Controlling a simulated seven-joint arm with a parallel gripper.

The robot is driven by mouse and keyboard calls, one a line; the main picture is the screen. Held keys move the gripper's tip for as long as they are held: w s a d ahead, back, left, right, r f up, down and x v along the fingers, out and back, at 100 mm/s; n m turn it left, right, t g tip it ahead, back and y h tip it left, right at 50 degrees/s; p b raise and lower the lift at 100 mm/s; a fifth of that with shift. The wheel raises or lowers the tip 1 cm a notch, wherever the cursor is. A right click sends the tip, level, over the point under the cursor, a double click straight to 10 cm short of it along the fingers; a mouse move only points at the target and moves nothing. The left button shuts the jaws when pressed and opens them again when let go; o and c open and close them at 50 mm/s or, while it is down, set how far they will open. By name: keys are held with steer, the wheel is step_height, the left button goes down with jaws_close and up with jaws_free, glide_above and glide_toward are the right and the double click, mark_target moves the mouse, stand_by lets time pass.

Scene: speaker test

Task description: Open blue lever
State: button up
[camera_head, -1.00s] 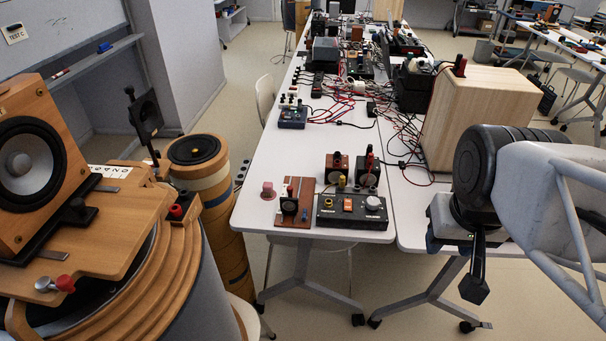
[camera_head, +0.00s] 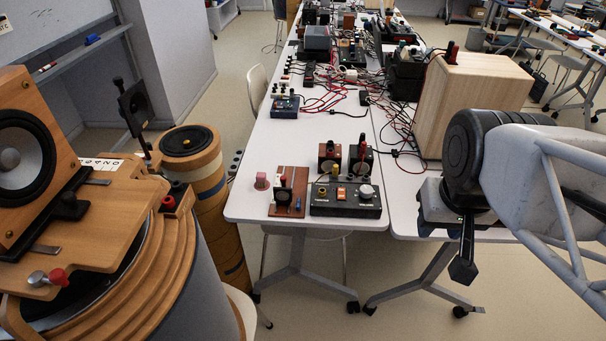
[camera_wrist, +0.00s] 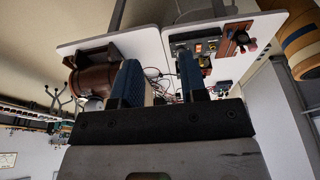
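A small blue part (camera_head: 298,205), which may be the blue lever, is on the right side of a brown wooden board (camera_head: 277,208) at the near end of the white table. It is too small to tell its position. My gripper (camera_head: 463,268) hangs beyond the table's near edge, well to the right of the board. In the wrist view my gripper (camera_wrist: 157,68) shows two blue-padded fingers apart, with nothing between them. The board (camera_wrist: 234,40) appears there at upper right; the blue part is not clear.
A black control box (camera_head: 345,200) with a red switch and a knob sits right of the board. Two small boxes stand behind it. A pink block (camera_head: 261,180) is at left. A large wooden speaker box (camera_head: 470,100) and cables lie farther right and back.

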steer(key=w+a+f+n+t+y, duration=0.1)
steer(key=w+a+f+t, duration=0.15)
steer(key=w+a, duration=0.45)
steer(key=w+a+f+t+y, duration=0.1)
steer(key=w+a+f+t, duration=0.2)
steer(key=w, duration=0.8)
steer(key=t, duration=0.7)
glide_above(298, 208)
steer(key=s+d, duration=0.2)
steer(key=s, duration=0.2)
step_height(298, 208, down, 20)
steer(key=f, duration=0.1)
steer(key=s+a+f+t+h, duration=0.2)
steer(key=s+f, duration=0.1)
steer(key=f, duration=0.6)
steer(key=shift+s+f+m+t, duration=0.25)
steer(key=shift+f+m+t, duration=0.1)
steer(key=shift+m, duration=0.05)
steer(key=shift+w, duration=3.9)
